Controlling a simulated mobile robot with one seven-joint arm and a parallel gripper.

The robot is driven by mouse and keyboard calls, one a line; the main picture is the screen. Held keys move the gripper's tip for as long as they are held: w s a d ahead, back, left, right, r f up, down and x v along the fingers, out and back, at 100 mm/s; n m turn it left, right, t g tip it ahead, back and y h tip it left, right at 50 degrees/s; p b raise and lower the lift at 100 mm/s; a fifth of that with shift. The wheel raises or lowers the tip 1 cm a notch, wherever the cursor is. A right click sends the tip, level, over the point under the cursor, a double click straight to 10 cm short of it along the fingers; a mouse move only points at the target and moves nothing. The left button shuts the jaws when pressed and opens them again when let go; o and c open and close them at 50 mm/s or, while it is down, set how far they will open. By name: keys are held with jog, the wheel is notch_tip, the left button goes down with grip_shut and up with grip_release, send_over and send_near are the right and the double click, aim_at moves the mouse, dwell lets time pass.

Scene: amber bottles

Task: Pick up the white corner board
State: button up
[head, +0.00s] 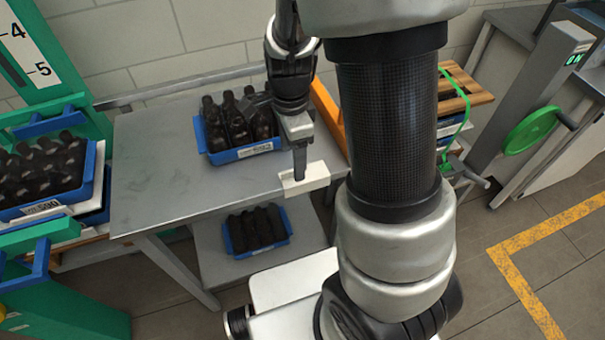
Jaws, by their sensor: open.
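The white corner board (318,177) is a small pale block at the front right edge of the grey metal table (165,185). My gripper (299,168) points down right at the board. One dark finger shows and overlaps the board's upper edge in the picture. The other finger is hidden. The gripper is open; I cannot tell whether its fingers touch the board or straddle it.
A blue crate (243,153) of dark bottles stands on the table behind my gripper. Another blue crate (262,250) with bottles sits on the lower shelf. More bottle crates (40,210) are at the left. The table's left half is clear.

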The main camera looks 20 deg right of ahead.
aim_at(292, 178)
jog(key=f, duration=0.5)
jog(key=shift+s+a+b, duration=0.15)
jog(key=shift+a+b, duration=0.05)
jog(key=shift+b, duration=0.2)
jog(key=shift+c, duration=0.2)
jog(key=c, duration=1.1)
